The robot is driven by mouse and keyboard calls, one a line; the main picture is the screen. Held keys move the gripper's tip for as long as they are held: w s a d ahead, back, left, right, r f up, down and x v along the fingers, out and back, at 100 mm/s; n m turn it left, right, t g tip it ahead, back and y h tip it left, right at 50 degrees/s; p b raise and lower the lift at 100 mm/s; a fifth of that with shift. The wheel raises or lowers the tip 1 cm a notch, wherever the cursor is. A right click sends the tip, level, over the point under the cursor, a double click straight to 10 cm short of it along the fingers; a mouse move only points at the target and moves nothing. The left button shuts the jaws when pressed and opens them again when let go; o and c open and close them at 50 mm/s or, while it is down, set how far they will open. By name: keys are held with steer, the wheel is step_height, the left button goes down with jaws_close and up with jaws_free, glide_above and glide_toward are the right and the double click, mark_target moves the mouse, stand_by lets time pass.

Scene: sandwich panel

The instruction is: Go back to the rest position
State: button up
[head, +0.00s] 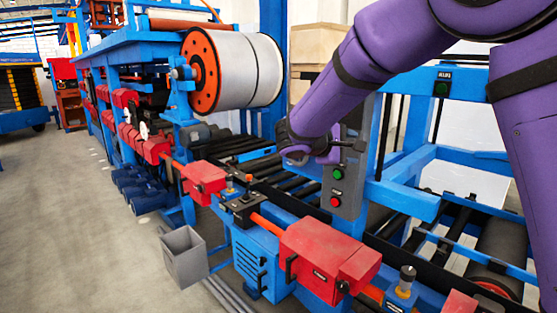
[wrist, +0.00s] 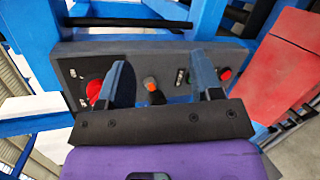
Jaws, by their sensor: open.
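My gripper (wrist: 162,85) shows in the wrist view with its two blue fingers apart and nothing between them. It faces a grey control panel (wrist: 140,57). On the panel are a large red button (wrist: 94,92) at the left, an orange-tipped knob (wrist: 150,84) seen between the fingers, and a smaller red button (wrist: 225,74) at the right. Whether the fingers touch the panel cannot be told. In the head view my purple arm reaches down to the panel (head: 348,190), where a green button (head: 338,174) and a red button (head: 335,202) show. The arm hides the panel's upper part and the fingertips.
A blue machine frame (head: 400,200) with rollers surrounds the panel. Red housings (head: 325,255) line its near side. A large grey roll (head: 235,70) stands behind, left of my arm. A grey bin (head: 184,257) stands on the floor. Open floor (head: 60,230) lies to the left.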

steer(key=s+d+r+m+g+y, duration=0.25)
steer(key=s+d, duration=0.35)
steer(key=s, duration=0.3)
steer(key=s+d+r+m+g+y, duration=0.1)
steer(key=s+d+m+g+y, duration=0.2)
steer(key=s+d, duration=0.55)
steer(key=s+a+m+t+y, duration=0.1)
steer(key=s+m+y, duration=0.1)
steer(key=s, duration=0.8)
steer(key=s+a+f+m+t+y, duration=0.1)
steer(key=s+a+m+t+y, duration=0.1)
steer(key=s+y, duration=0.3)
steer(key=s+m, duration=0.1)
steer(key=s, duration=0.3)
steer(key=shift+s+f, duration=0.25)
steer(key=shift+s, duration=0.1)
